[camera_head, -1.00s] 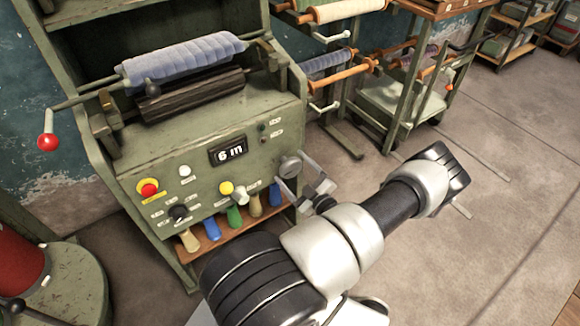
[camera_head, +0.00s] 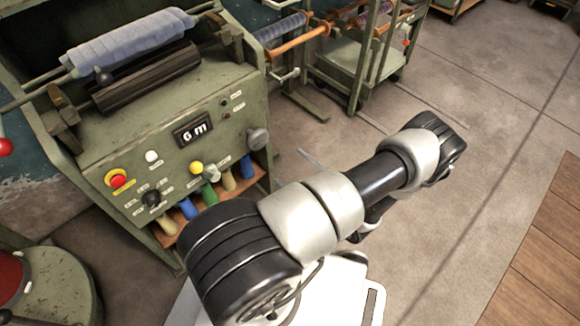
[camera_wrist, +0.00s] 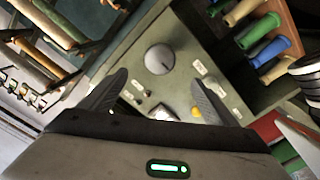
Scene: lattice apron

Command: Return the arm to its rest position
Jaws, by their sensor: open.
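My arm (camera_head: 385,172) reaches across the middle of the head view, in front of and to the right of the green machine (camera_head: 150,130). My gripper (camera_wrist: 159,84) is open and empty in the wrist view, its two dark fingers spread apart. In the head view it is mostly hidden behind my arm. The wrist view faces the machine's panel. A grey round knob (camera_wrist: 160,58) shows beyond and between the fingers, apart from them. The same knob is at the panel's right end in the head view (camera_head: 257,139).
The panel has a red button (camera_head: 117,178), a yellow button (camera_head: 196,168) and a "6 m" display (camera_head: 193,130). Several coloured handles (camera_head: 209,196) hang below. A rolled-fabric trolley (camera_head: 345,75) stands behind. The concrete floor (camera_head: 480,100) at right is clear.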

